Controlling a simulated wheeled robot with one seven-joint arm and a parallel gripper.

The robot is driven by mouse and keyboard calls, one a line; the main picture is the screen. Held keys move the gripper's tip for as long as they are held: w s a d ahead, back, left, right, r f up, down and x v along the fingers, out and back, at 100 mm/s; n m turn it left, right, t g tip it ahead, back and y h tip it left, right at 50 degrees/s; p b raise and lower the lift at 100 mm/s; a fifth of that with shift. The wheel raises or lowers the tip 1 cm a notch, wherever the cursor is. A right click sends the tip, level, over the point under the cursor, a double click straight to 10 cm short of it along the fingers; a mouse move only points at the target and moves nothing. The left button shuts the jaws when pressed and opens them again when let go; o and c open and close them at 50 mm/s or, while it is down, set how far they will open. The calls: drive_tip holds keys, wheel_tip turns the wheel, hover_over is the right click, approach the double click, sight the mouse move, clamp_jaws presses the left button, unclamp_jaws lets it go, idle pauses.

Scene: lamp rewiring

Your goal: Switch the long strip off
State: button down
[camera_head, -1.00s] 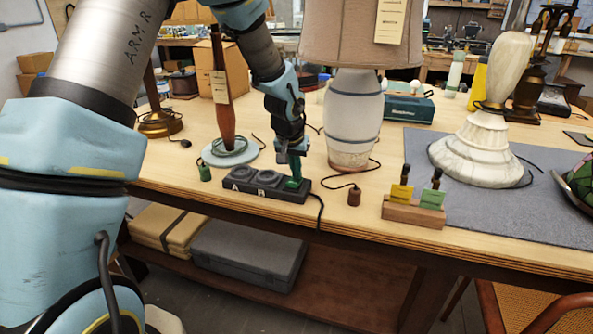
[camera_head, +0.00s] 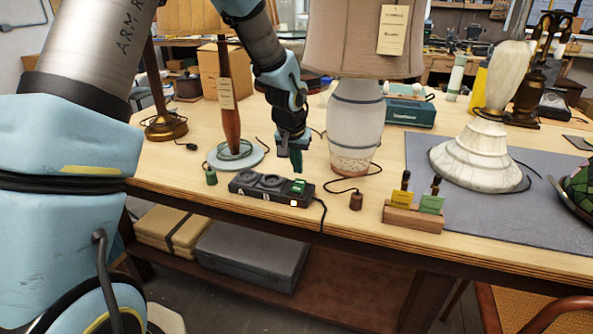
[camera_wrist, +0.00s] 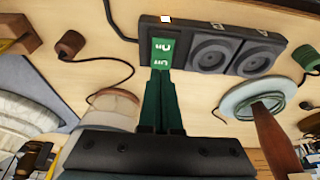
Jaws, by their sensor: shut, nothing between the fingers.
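The long strip (camera_head: 268,197) is a dark bar on the table near its front edge, with two round sockets. Its green rocker switch (camera_head: 298,186) is at the right end in the head view, and it also shows in the wrist view (camera_wrist: 162,53) with "ON" lettering. A small light (camera_head: 293,203) glows beside the switch; the wrist view shows it too (camera_wrist: 166,18). My gripper (camera_head: 297,168) is shut and empty, a little above the switch. Its green fingers in the wrist view (camera_wrist: 160,80) point at the switch and may cover its near edge.
A white ceramic lamp (camera_head: 354,125) stands right of my gripper, a slim red-brown lamp (camera_head: 231,115) to the left. A green plug (camera_head: 211,178) and a brown plug (camera_head: 356,201) lie beside the strip. A wooden block with tags (camera_head: 413,215) stands further right. The strip's cord runs off the front edge.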

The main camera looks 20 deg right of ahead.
sight(301, 182)
drive_tip(key=b+v, duration=0.2)
drive_tip(key=v, duration=0.7)
drive_tip(key=shift+r, duration=0.2)
drive_tip(key=w+d+n+b, duration=0.1)
drive_tip(key=n, duration=0.5)
drive_tip(key=w+d+n+g+y+b, duration=0.1)
drive_tip(key=n, duration=0.5)
drive_tip(key=w+n+b, duration=0.1)
drive_tip(key=n, duration=0.5)
drive_tip(key=shift+d+r+g+y, duration=0.3)
drive_tip(key=shift+d+r+g, duration=0.05)
drive_tip(key=shift+d+g, duration=0.05)
drive_tip(key=f+p, duration=0.1)
drive_tip(key=f, duration=0.3)
drive_tip(key=f+p, duration=0.1)
drive_tip(key=f, duration=0.3)
drive_tip(key=w+d+f+p, duration=0.1)
drive_tip(key=f, duration=0.3)
drive_tip(key=shift+f, duration=0.4)
drive_tip(key=shift+f+p, duration=0.3)
drive_tip(key=shift+f, duration=0.25)
drive_tip(key=shift+w, duration=0.1)
